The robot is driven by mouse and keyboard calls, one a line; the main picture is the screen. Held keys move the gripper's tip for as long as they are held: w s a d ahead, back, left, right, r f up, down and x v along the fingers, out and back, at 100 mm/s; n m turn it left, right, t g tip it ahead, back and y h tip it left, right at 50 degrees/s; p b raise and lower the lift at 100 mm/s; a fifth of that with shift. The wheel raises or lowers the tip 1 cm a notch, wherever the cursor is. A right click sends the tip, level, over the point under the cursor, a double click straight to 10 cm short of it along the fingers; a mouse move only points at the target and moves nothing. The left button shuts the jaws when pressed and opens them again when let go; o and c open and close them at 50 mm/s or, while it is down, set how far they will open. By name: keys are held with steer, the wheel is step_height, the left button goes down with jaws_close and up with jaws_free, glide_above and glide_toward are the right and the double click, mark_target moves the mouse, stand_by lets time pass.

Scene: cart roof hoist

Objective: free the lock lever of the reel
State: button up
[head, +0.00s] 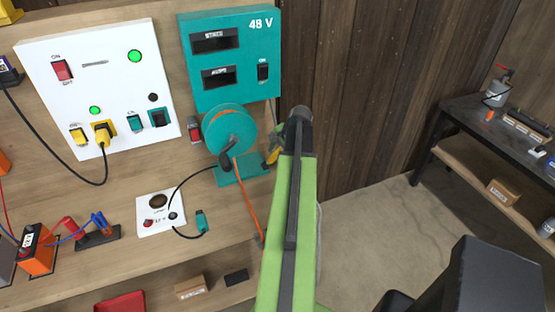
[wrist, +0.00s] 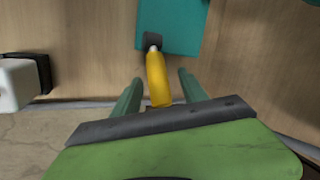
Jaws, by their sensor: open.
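The teal reel (head: 229,132) with a dark crank handle stands on a teal base plate (head: 243,174) on the wooden bench. An orange cord runs down from it. The yellow lock lever (head: 272,155) shows at the right end of the base, partly hidden by my arm. In the wrist view the yellow lever (wrist: 157,78) rises from a dark pivot on the teal base (wrist: 185,28). My gripper (wrist: 158,88) is open, with one green finger on each side of the lever and a gap to both. In the head view the fingers are hidden behind my arm.
A small white box (head: 148,222) with a cable lies left of the reel. Beyond the bench edge is open floor (head: 365,220); a dark workbench (head: 465,125) stands at right.

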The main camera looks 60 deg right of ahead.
jaws_close()
stand_by(0.3)
steer(key=shift+r, duration=0.1)
stand_by(1.0)
